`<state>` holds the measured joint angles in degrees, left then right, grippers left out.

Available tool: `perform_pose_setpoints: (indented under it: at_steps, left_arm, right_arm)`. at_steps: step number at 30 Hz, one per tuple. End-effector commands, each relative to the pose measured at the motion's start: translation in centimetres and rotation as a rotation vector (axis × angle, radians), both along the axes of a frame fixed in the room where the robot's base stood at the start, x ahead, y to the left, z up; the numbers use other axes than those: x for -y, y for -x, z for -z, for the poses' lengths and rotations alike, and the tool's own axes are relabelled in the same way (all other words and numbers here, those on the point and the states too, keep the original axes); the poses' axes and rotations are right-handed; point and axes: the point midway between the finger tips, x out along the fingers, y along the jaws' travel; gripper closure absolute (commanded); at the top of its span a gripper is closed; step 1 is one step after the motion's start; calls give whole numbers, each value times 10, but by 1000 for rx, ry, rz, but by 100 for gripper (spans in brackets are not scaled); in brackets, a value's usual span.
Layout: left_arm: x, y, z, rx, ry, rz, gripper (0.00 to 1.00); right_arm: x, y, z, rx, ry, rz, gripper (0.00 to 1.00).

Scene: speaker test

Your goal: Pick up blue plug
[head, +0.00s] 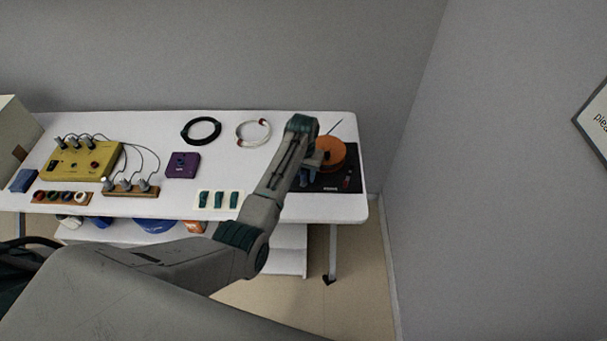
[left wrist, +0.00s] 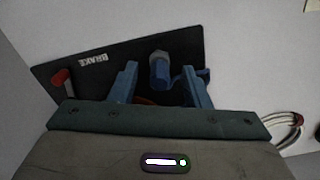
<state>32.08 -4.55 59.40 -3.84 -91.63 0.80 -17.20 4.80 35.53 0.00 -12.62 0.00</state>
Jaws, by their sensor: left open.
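In the left wrist view a blue plug (left wrist: 159,71) with a grey end shows between and beyond my two blue fingertips. It is over or on a black board (left wrist: 110,75) marked "BRAKE". My left gripper (left wrist: 162,80) is open, with a finger on each side of the plug; I cannot tell whether either touches it. In the head view my left gripper (head: 307,178) points down over the black board (head: 345,168) at the table's right end. The plug cannot be made out there behind my arm. My right gripper is not in view.
An orange disc (head: 331,152) is on the board, close beside my gripper. A red lever (left wrist: 61,81) stands on the board. The white table (head: 225,165) also holds a yellow box (head: 85,160), a purple box (head: 182,165), and cable coils (head: 201,131). A wall rises behind.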

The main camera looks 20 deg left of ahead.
Motion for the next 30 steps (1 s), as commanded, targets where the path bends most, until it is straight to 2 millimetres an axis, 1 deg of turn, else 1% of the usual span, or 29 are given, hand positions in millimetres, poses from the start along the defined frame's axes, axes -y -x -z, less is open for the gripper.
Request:
perform_pose_setpoints:
  at_steps: [3,9,14,15,16,26,30]
  left_arm:
    - [0,0,7,0,0,0,57]
    - [0,0,8,1,0,0,57]
    - [0,0,7,1,0,0,88]
    - [0,0,7,1,0,0,96]
    - [0,0,7,1,0,0,100]
    - [0,0,6,2,0,0,100]
    - [0,-1,0,4,0,0,100]
  right_arm:
    - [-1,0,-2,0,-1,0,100]
    - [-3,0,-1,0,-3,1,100]
    - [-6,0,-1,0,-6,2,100]
    - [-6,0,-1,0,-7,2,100]
    - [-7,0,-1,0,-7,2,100]
    - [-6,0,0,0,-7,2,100]
    - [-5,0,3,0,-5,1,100]
